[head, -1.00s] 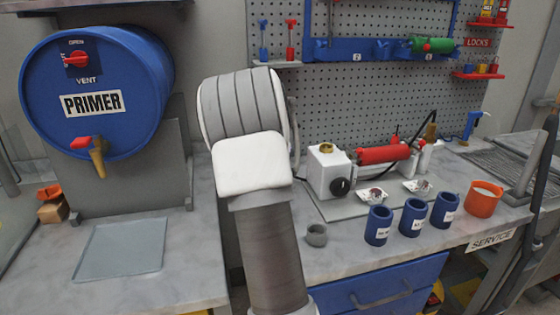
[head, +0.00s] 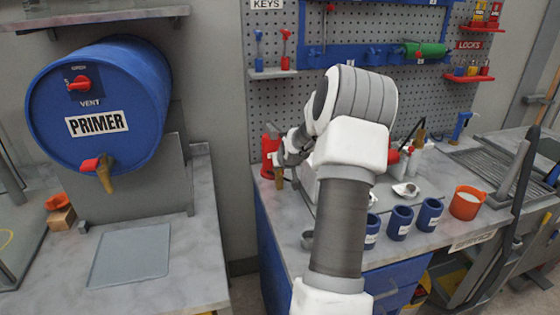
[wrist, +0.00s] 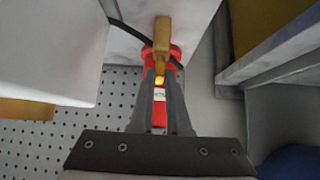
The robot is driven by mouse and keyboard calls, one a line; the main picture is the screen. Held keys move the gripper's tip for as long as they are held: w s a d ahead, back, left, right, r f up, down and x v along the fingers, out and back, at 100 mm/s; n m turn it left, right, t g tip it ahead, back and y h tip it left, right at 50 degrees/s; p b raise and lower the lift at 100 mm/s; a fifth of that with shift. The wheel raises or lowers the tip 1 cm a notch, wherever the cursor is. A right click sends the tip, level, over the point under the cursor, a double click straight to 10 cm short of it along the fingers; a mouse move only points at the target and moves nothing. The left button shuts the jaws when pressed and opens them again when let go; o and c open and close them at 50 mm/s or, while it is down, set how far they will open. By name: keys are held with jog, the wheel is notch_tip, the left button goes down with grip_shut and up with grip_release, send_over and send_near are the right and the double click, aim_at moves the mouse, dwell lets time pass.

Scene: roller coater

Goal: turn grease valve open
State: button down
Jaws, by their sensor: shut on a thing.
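A red cylinder-shaped fitting (head: 266,160) stands at the left end of the right-hand bench, by the pegboard. In the wrist view a red body (wrist: 159,113) with a small pale label shows between my fingers, with a brass-yellow lever (wrist: 162,38) in front of it. I take this lever to be the grease valve's handle. My gripper (wrist: 161,82) is shut on the lever's near end, one finger on each side. In the head view my gripper (head: 283,158) is small, beside the red fitting, and its grip on the lever is hard to see.
A white box edge (wrist: 60,50) is close on the left in the wrist view. Blue cups (head: 400,222) and an orange cup (head: 466,203) stand on the bench to the right. A blue PRIMER drum (head: 100,105) is on the left bench. A floor gap separates the benches.

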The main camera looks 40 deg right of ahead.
aim_at(281, 170)
jog(key=shift+n+p, duration=0.3)
jog(key=shift+p, duration=0.15)
dwell(0.3)
jog(key=c, duration=0.9)
grip_release()
jog(key=v, duration=0.3)
jog(key=shift+s, duration=0.55)
jog(key=shift+s+a+p, duration=0.15)
jog(key=shift+s+a, duration=0.75)
jog(key=shift+s, duration=0.7)
jog(key=shift+s+a+p, duration=0.15)
jog(key=shift+s+a, duration=0.8)
jog(key=shift+s, duration=0.65)
jog(key=shift+s+a+p, duration=0.15)
jog(key=shift+s+a, duration=0.75)
jog(key=shift+s, duration=0.75)
